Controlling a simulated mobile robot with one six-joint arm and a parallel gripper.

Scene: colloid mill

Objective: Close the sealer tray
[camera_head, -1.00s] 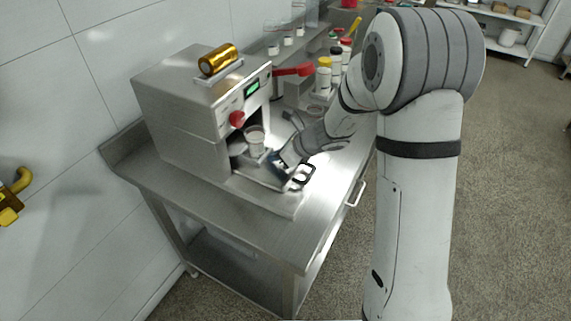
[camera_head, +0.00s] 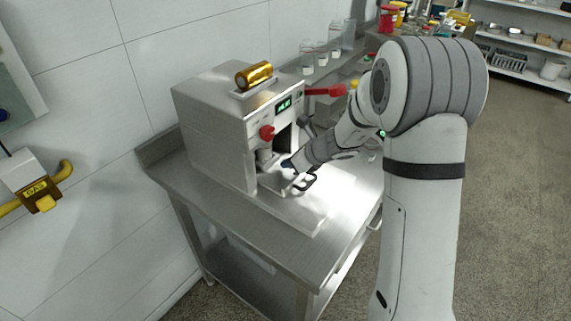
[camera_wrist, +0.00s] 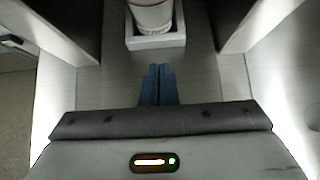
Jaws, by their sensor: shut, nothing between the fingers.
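The sealer (camera_head: 215,125) is a boxy steel machine with a red knob and a green display, standing on the steel table. In the wrist view the sealer tray (camera_wrist: 156,43) is a pale square holder between the machine's side walls. It carries a white cup (camera_wrist: 152,14) with a red line, cut off by the top edge. My gripper (camera_wrist: 158,70) is shut and empty, its blue fingertips centred just in front of the tray's front edge. I cannot tell whether they touch it. In the head view my gripper (camera_head: 288,165) is at the sealer's opening and partly hides the tray.
A gold roll (camera_head: 254,75) lies on top of the sealer. A red handle (camera_head: 325,91) sticks out to its right. Jars (camera_head: 308,58) stand behind. The steel table (camera_head: 285,240) is clear at the front.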

